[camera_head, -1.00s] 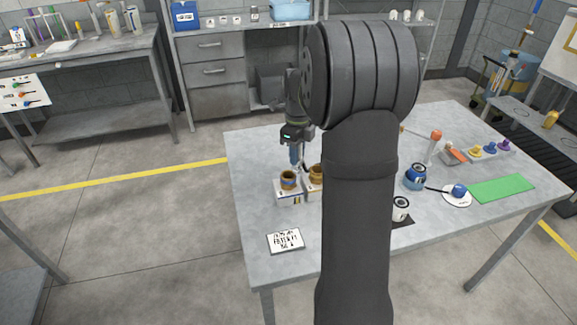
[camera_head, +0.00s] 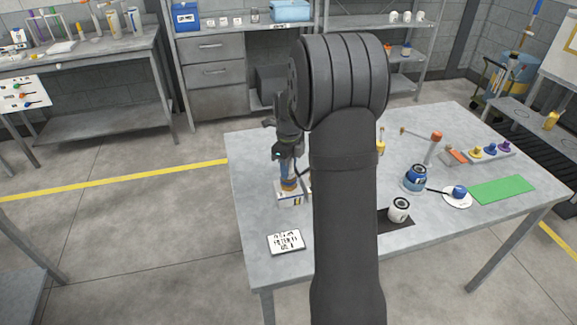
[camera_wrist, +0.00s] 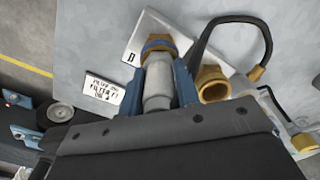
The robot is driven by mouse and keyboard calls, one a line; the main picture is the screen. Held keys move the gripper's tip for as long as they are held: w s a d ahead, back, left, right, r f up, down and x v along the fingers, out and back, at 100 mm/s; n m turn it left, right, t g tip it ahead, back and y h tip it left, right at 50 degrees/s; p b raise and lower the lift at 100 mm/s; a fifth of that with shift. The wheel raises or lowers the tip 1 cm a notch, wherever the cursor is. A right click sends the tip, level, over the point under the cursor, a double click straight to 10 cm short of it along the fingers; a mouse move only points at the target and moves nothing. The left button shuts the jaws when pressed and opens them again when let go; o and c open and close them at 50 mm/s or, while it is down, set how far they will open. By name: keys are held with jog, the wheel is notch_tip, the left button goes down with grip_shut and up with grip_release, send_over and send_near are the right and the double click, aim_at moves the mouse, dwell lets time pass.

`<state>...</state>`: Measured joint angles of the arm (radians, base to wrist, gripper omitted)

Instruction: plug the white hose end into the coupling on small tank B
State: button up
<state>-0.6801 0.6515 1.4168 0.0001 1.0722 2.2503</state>
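The white hose end (camera_wrist: 158,88) is a pale grey-white cylinder between the two blue fingers of my gripper (camera_wrist: 158,80) in the wrist view. The fingers press it from both sides. Its far end meets the brass coupling (camera_wrist: 158,45) with a blue band, which sits on small tank B (camera_wrist: 140,28), a white block marked "B". How deep the end sits in the coupling cannot be told. In the head view my gripper (camera_head: 288,170) points down onto the coupling (camera_head: 289,185) above the tank (camera_head: 287,200).
A second, open brass coupling (camera_wrist: 211,82) stands close right of my gripper, with a black hose (camera_wrist: 258,25) looping nearby. A brass fitting (camera_wrist: 303,142) lies further right. A printed card (camera_head: 286,241) lies in front. My arm hides the table's middle.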

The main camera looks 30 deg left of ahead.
jog(key=o, duration=0.3)
notch_tip(320, 180, up, 12)
jog(key=shift+r, duration=0.2)
dwell(0.3)
jog(key=shift+f, duration=0.1)
notch_tip(320, 180, down, 12)
jog(key=shift+f, duration=0.1)
jog(key=shift+r, duration=2.05)
